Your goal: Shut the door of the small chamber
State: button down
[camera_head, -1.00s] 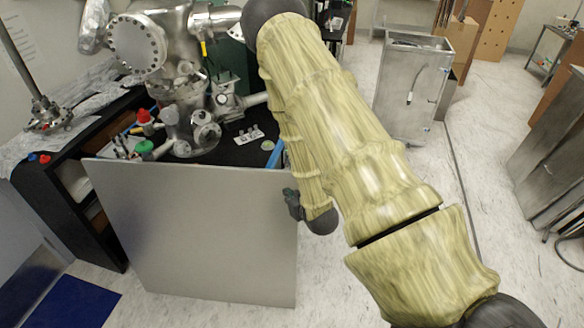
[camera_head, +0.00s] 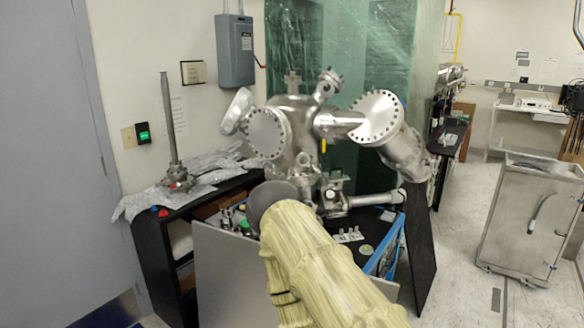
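A steel vacuum chamber (camera_head: 297,112) with a bolted round flange (camera_head: 268,132) on its front stands on the black bench. A tilted round steel piece (camera_head: 237,110) sticks out at its left. On the right, a horizontal tube (camera_head: 340,124) leads to a large bolted disc (camera_head: 378,117) at the end of a slanted steel cylinder (camera_head: 405,152). I cannot tell which part is the small chamber's door, or whether it is open. My yellow-green arm rises from the bottom in front of the bench, and its dark rounded joint overlaps the bench area. My gripper is not in view.
A grey panel (camera_head: 222,272) stands at the bench front, partly hidden by my arm. A rod on a stand (camera_head: 170,130) and crumpled foil are at left. A metal cabinet (camera_head: 530,220) stands at right, with clear floor (camera_head: 460,250) before it.

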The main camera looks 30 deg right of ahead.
aim_at(339, 177)
jog(key=u, duration=1.15)
jog(key=i, duration=1.4)
jog(key=z, duration=2.65)
